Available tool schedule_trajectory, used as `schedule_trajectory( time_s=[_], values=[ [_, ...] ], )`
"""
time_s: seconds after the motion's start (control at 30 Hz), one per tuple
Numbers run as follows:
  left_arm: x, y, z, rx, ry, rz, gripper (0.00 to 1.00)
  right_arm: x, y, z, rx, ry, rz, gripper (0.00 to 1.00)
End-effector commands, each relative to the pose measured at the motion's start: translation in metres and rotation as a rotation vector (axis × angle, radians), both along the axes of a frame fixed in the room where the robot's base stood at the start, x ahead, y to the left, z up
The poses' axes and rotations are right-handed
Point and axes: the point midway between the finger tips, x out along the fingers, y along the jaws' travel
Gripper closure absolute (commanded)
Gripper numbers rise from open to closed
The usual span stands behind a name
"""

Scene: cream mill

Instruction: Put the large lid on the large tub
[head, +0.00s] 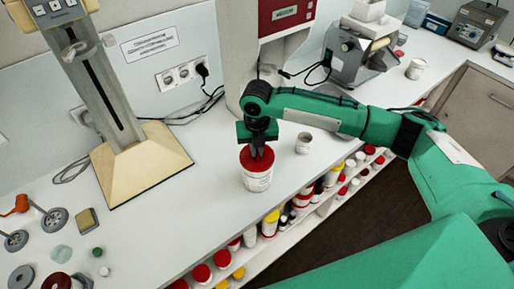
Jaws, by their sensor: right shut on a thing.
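My right gripper (258,151) points down from above and is shut on the lid. The fingers cover part of the lid, and I cannot tell whether it is seated or just above the rim. My left gripper is not in view.
A small white open pot (304,144) stands right of the tub. A beige-based stand (140,165) is at the left, with loose wheels and discs near the lower left. Shelves of lidded tubs (270,222) run below the counter's front edge. The counter (190,225) before the tub is clear.

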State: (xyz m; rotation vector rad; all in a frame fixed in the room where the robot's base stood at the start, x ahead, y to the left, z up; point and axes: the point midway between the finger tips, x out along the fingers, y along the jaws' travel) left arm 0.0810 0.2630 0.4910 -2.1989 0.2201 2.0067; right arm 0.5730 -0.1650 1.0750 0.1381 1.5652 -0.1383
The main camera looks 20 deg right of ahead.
Motion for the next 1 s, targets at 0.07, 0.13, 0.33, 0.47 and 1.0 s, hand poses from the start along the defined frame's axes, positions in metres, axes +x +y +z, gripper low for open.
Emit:
schedule_trajectory(
  time_s=[0.07,0.13,0.33,0.47,1.0],
  values=[
    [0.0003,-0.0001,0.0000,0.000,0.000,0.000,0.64,-0.0001,0.0000,0.0000,0.000,0.000,0.000,1.00],
    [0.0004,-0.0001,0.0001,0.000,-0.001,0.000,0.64,-0.0001,0.0000,0.0000,0.000,0.000,0.000,1.00],
    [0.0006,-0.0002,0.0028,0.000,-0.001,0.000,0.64,0.0000,0.0000,0.0008,0.000,0.001,0.000,1.00],
    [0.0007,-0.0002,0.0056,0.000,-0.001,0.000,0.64,0.0000,0.0000,0.0009,0.000,0.001,0.000,1.00],
    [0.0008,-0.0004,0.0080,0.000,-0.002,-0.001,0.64,0.0001,-0.0001,-0.0003,0.000,0.001,0.000,1.00]
  ],
)
